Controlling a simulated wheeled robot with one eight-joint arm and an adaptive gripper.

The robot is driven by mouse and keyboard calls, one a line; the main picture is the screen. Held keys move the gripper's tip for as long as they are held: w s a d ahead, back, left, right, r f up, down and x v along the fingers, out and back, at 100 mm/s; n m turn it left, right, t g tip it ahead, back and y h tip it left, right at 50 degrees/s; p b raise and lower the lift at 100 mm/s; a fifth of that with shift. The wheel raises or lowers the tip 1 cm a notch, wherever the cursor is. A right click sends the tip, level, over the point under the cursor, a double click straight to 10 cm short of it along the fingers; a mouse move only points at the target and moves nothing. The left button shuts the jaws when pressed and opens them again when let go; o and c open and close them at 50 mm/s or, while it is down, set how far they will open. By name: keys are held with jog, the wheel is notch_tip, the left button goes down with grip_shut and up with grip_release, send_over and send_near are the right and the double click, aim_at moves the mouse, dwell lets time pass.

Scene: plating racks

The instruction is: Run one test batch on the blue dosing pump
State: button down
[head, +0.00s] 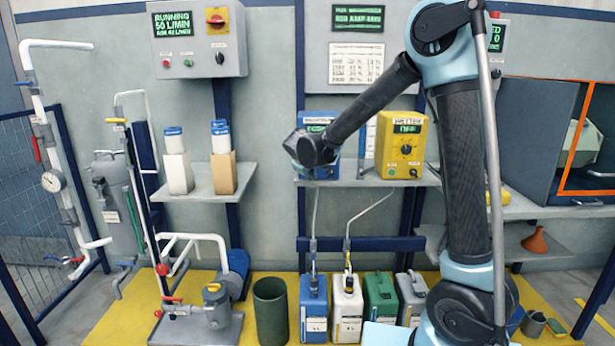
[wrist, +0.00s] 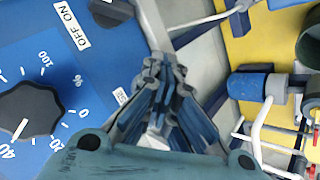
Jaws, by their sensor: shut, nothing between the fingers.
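The blue dosing pump (head: 333,131) stands on the middle shelf, with a small lit green display at its top that I cannot read. My arm hides much of its front. In the wrist view, its blue face (wrist: 100,60) fills the left side. A black dial (wrist: 28,108) has its white mark by 40. A black switch (wrist: 110,12) sits at the top edge beside a label reading OFF ON; its position is unclear. My gripper (wrist: 160,110) is shut and empty, in front of the pump's right edge in the wrist view. Its fingertips are hidden in the head view.
A yellow pump (head: 402,145) beside it shows OFF. Blue (head: 313,310) and white (head: 347,312) canisters stand below with thin tubes. A control box (head: 197,38) on the wall reads RUNNING. Piping and a floor pump (head: 205,318) stand at left, beside a green bin (head: 270,310).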

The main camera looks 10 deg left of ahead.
jog(key=shift+s+d, duration=0.25)
jog(key=shift+s, duration=0.65)
jog(key=shift+s, duration=0.1)
jog(key=s, duration=0.2)
jog(key=s+d, duration=0.1)
jog(key=s, duration=0.1)
jog(key=shift+s, duration=0.35)
jog(key=shift+d, duration=0.1)
dwell(0.4)
